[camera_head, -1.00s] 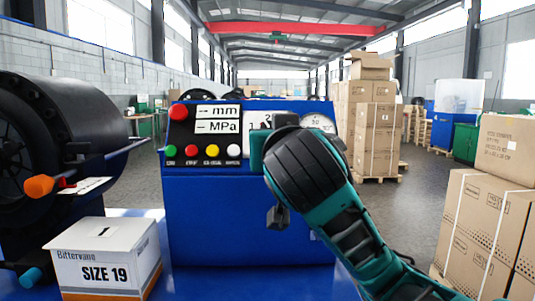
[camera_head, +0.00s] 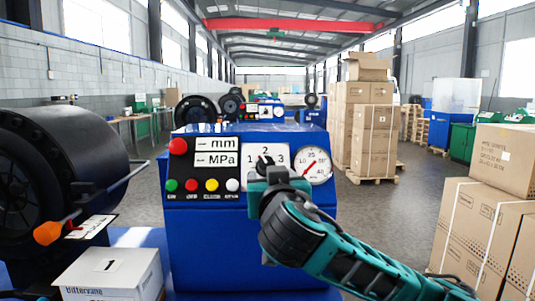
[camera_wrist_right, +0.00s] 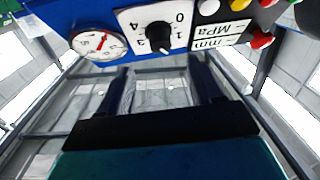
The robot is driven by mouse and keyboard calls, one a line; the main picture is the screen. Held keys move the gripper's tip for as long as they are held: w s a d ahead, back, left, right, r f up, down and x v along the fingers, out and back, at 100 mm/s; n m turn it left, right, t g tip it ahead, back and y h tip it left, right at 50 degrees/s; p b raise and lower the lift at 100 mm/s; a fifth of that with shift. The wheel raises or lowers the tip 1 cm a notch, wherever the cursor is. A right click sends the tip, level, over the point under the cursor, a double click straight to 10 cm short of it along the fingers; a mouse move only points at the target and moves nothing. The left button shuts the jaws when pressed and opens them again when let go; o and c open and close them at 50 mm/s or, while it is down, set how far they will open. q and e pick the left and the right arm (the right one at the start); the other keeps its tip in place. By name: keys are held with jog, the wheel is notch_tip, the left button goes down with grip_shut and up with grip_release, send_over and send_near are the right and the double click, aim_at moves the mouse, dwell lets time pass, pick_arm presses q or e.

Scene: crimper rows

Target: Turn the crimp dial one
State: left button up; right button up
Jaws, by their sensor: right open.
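The crimp dial is a black knob (camera_wrist_right: 158,37) on a white numbered plate (camera_head: 250,168) on the blue machine's front panel. In the head view the numerals 1, 2 and 3 show, and my right gripper hides the lower part of the dial. In the right wrist view, upside down, the knob's white mark points down and slightly right. My right gripper (camera_head: 277,178) is in front of and just below the dial, near the panel. The right wrist view shows its two dark fingers (camera_wrist_right: 160,80) apart with nothing between them, the knob beyond them. My left gripper is not in view.
A round gauge (camera_head: 312,165) is right of the dial. Coloured buttons (camera_head: 211,185), a red knob (camera_head: 178,146) and mm/MPa displays (camera_head: 217,152) are left. A white box (camera_head: 110,275) stands front left, by a black drum machine (camera_head: 60,150). Cartons (camera_head: 485,235) are stacked right.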

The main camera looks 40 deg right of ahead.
aim_at(265, 165)
jog(key=p+x, duration=0.1)
jog(key=x, duration=0.6)
jog(key=shift+w+d+f, duration=0.1)
jog(key=shift+w+d, duration=0.15)
jog(key=shift+w, duration=0.05)
jog(key=shift+w+d, duration=0.3)
jog(key=shift+w, duration=0.15)
jog(key=shift+c, duration=0.5)
jog(key=shift+c, duration=0.8)
jog(key=c, duration=0.8)
jog(key=shift+n, duration=0.3)
